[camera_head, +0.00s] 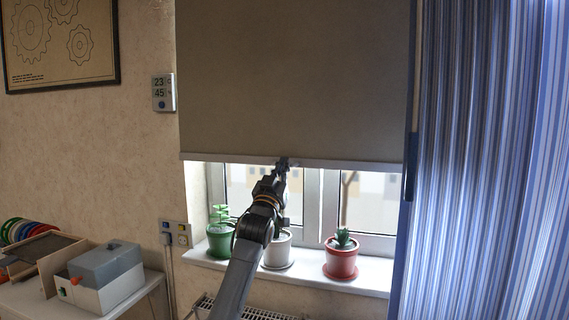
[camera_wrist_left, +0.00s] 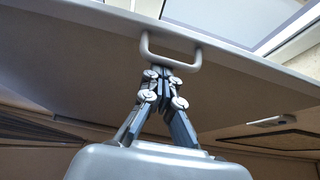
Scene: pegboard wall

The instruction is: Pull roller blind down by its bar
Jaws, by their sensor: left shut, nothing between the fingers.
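The beige roller blind (camera_head: 300,80) hangs over the upper part of the window. Its pale bottom bar (camera_head: 230,159) sits above the sill and is roughly level. In the left wrist view the bar (camera_wrist_left: 90,18) crosses the top and carries a small grey loop handle (camera_wrist_left: 197,58). My left gripper (camera_head: 282,166) is up at the middle of the bar. In the left wrist view its fingertips (camera_wrist_left: 162,70) are closed together at the loop handle, with nothing visible between them. I cannot tell whether they touch the handle. My right gripper is not in view.
The white sill (camera_head: 312,281) holds a green pot (camera_head: 220,241), a white pot (camera_head: 277,252) partly behind my arm, and a red pot (camera_head: 341,260). A striped curtain (camera_head: 480,170) hangs at right. A shelf with a grey-lidded box (camera_head: 107,277) stands at lower left.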

